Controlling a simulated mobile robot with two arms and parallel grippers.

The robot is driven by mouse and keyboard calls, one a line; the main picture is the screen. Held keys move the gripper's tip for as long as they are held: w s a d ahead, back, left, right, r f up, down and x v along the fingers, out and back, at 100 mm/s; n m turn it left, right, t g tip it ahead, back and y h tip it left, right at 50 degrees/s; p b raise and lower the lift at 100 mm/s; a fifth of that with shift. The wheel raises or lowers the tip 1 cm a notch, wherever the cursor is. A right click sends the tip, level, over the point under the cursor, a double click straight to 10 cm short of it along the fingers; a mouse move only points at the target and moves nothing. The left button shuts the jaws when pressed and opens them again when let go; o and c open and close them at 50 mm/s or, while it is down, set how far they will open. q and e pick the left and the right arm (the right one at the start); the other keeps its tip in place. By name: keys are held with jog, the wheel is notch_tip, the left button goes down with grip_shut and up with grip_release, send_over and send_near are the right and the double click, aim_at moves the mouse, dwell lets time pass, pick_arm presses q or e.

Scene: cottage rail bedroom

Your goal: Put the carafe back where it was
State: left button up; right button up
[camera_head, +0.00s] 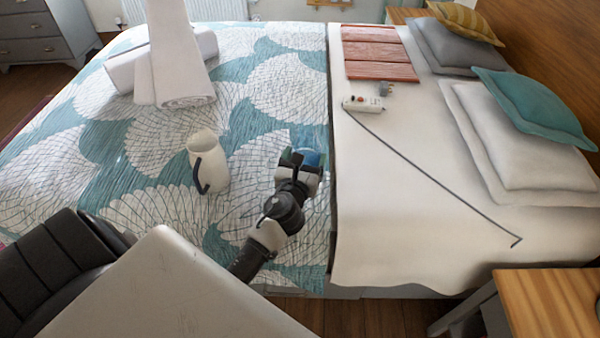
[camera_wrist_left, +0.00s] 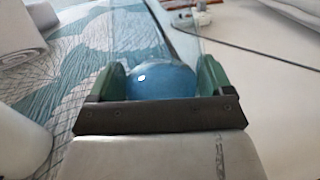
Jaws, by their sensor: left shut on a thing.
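My left gripper (camera_head: 302,160) is over the bed, near the edge of the patterned cover. Its green-padded fingers are shut on a clear glass thing with a blue round part, which I take to be the carafe (camera_head: 314,157). In the left wrist view the blue part of the carafe (camera_wrist_left: 162,81) sits between the two fingers, and faint clear glass reaches up beyond it. The gripper hides part of it, and I cannot tell whether it touches the bed. My right gripper is not in view.
A cream jug (camera_head: 205,155) with a dark handle stands on the bed, left of the gripper. Rolled towels (camera_head: 185,85) lie farther back. A power strip (camera_head: 362,105), its cord, red slats (camera_head: 378,55) and pillows lie on the white sheet. A wooden table (camera_head: 550,300) stands front right.

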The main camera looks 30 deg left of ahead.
pick_arm(q)
jog(key=shift+a+f, duration=0.35)
jog(key=shift+a, duration=0.3)
notch_tip(320, 180, down, 4)
jog(key=b, duration=0.3)
jog(key=shift+f, duration=0.1)
jog(key=o, duration=1.3)
jog(key=shift+s, duration=0.1)
